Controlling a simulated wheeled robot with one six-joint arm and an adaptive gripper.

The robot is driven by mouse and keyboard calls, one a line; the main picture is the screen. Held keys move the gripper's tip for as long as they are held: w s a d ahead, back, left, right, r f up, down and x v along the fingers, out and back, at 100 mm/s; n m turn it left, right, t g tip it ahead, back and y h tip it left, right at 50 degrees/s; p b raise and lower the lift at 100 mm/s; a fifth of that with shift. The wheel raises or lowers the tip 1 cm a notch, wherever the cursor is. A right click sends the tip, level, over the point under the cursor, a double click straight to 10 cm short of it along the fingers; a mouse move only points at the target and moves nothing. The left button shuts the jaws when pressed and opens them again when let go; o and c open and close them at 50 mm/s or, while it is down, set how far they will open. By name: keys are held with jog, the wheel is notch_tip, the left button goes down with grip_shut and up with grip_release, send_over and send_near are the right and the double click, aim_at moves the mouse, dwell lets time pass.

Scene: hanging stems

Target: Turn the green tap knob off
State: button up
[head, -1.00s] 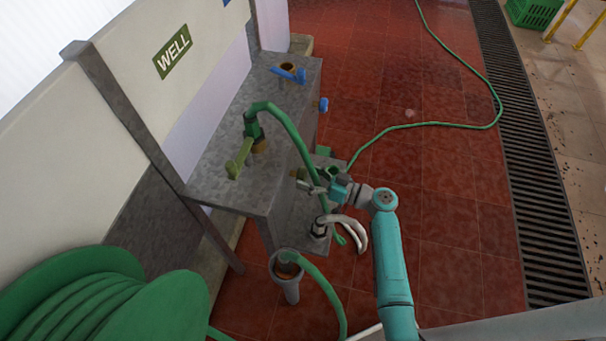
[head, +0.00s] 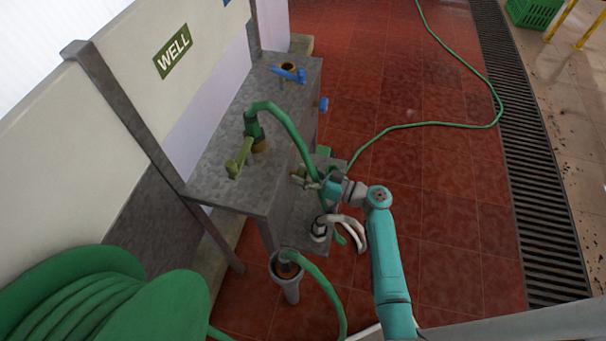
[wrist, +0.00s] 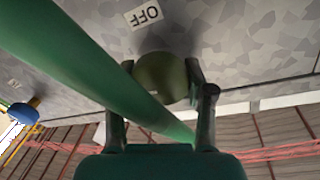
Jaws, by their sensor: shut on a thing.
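The green tap knob (wrist: 162,78) is a rounded olive-green piece on the grey tap stand's face, close to a white OFF label (wrist: 146,14) in the wrist view. My gripper (wrist: 163,85) is shut on it, one finger on each side. In the head view my gripper (head: 306,180) is at the stand's front face, and the knob (head: 298,172) shows only as a small olive patch beside the fingers. The knob's turn angle cannot be told.
A green hose (wrist: 90,70) crosses close to my gripper, over part of the left finger. An olive lever tap (head: 240,158) stands on the grey stand (head: 225,190). A blue knob (head: 323,104) is farther back. A hose reel (head: 110,300) fills the lower left. Red floor lies to the right.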

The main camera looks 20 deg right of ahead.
jog(key=shift+m, duration=0.3)
jog(key=m, duration=0.3)
jog(key=shift+m+g, duration=0.4)
jog(key=m, duration=0.4)
jog(key=shift+g, duration=0.4)
jog(key=m, duration=0.4)
jog(key=shift+g, duration=0.4)
jog(key=shift+m+g, duration=0.3)
jog(key=shift+m, duration=1.1)
jog(key=o, duration=1.2)
jog(key=shift+d, duration=0.1)
